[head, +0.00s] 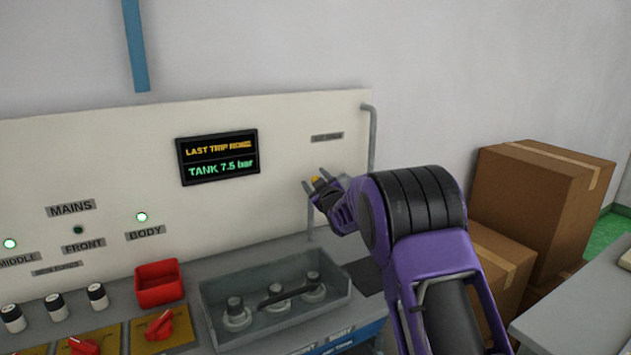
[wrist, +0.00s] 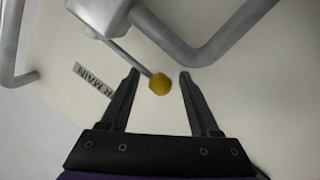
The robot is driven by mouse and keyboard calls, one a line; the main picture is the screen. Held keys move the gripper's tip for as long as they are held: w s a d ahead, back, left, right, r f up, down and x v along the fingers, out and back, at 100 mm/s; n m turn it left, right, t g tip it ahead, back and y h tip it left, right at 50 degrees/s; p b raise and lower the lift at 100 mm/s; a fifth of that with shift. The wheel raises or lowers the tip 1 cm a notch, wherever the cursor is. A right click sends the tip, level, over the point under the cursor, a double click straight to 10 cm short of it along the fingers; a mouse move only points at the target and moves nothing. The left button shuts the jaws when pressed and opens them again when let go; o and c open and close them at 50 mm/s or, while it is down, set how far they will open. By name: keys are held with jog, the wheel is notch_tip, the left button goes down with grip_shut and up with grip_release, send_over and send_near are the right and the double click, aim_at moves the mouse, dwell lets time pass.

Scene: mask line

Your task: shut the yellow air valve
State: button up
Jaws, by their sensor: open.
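The yellow air valve shows in the wrist view as a round yellow knob (wrist: 159,84) on the end of a thin grey rod. The rod comes from a grey block (wrist: 100,14) on the pipework. My gripper (wrist: 158,75) is open, with one finger on each side of the knob and a gap visible on both sides. In the head view a small yellow bit of the valve (head: 315,180) shows at the tip of my gripper (head: 318,187), in front of the panel's right end. My purple arm hides part of the pipe there.
A grey pipe (head: 373,140) runs down the panel's right edge. Below are a grey tray (head: 215,300) with several knobs, a red bin (head: 158,284) and red switches. Cardboard boxes (head: 530,195) stand at right. The display reads TANK 7.5 bar (head: 218,158).

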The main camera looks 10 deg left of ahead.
grip_shut()
jog(key=shift+s+f, duration=0.1)
jog(key=shift+f, duration=0.15)
dwell(1.1)
